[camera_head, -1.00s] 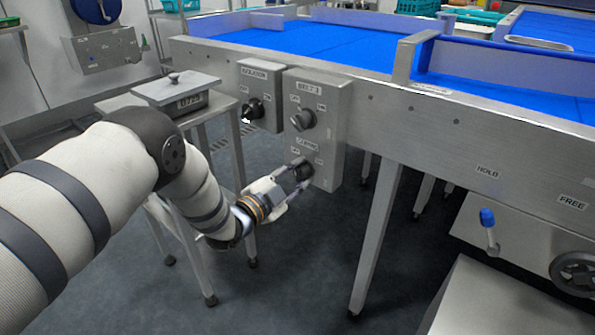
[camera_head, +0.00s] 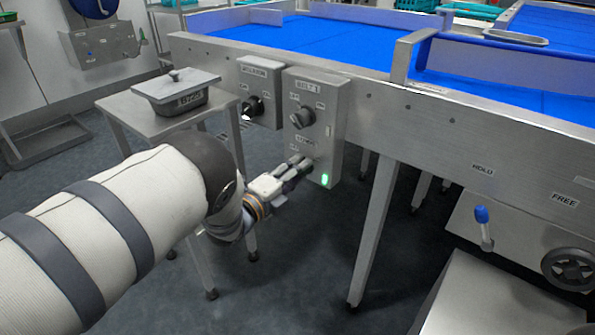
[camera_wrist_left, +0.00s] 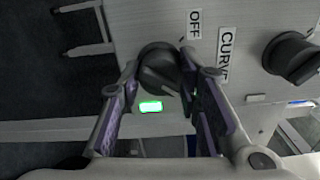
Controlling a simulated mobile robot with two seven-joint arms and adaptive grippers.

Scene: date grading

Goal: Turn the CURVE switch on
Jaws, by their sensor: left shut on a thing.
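The CURVE switch is the lower black knob on a grey switch box (camera_head: 334,113) on the side of the belt frame. My left gripper (camera_head: 300,168) is at this knob and hides most of it in the head view. In the left wrist view the dark round knob (camera_wrist_left: 158,67) sits between the two fingers, which are shut on it. The CURVE label (camera_wrist_left: 224,54) and an OFF label (camera_wrist_left: 195,24) are beside it. A green lamp (camera_head: 324,181) below the knob is lit; it also glows in the wrist view (camera_wrist_left: 150,106). My right gripper is out of view.
The BELT 1 knob (camera_head: 302,117) is just above on the same box. A second box with a black knob (camera_head: 253,107) is to its left. A small table with a lidded grey tub (camera_head: 175,96) stands left, close to my arm. A blue-handled lever (camera_head: 484,225) is at right.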

